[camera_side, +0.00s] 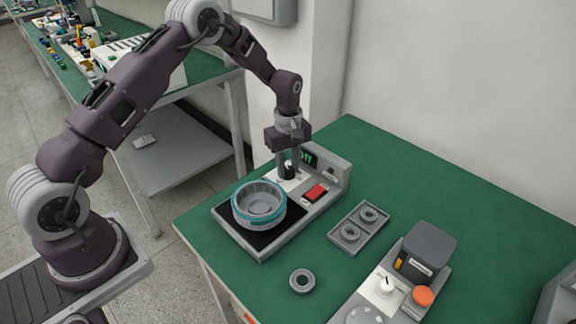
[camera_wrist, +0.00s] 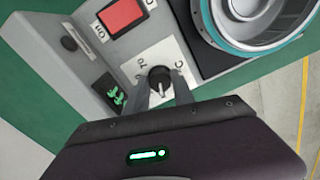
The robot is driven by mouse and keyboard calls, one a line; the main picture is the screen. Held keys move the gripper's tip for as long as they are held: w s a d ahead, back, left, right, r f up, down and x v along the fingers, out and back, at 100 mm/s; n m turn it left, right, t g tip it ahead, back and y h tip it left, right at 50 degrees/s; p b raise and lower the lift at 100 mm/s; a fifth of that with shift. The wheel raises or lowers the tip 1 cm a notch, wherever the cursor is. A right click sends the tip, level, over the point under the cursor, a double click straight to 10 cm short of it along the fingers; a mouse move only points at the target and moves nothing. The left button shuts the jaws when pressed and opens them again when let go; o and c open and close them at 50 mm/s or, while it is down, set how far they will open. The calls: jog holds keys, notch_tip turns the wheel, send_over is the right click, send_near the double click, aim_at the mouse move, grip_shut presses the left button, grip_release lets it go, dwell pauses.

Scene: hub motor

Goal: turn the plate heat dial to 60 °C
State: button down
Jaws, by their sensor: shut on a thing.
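The plate heat dial (camera_wrist: 160,79) is a small black knob on a white label, set in the grey panel of the heating plate unit. My gripper (camera_side: 288,172) points down over the panel, and its fingers are shut on the dial. In the wrist view the two grey fingertips (camera_wrist: 163,92) sit on either side of the knob. The knob's pointer and most of the scale are hard to read. A green display (camera_wrist: 118,96) glows beside the dial; its digits are too small to read surely.
A grey motor housing with a teal rim (camera_side: 259,221) stands on the black plate (camera_side: 238,233). A red switch (camera_side: 316,193) is on the panel. A grey tray with two rings (camera_side: 345,248), a loose ring (camera_side: 302,281) and another device (camera_side: 424,255) stand to the right. The green table's back is clear.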

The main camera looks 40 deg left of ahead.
jog(key=m, duration=0.8)
jog(key=shift+m, duration=0.4)
jog(key=m, duration=0.4)
jog(key=shift+s, duration=0.1)
jog(key=shift+m, duration=2.2)
jog(key=c, duration=1.1)
grip_release()
jog(key=shift+o, duration=0.2)
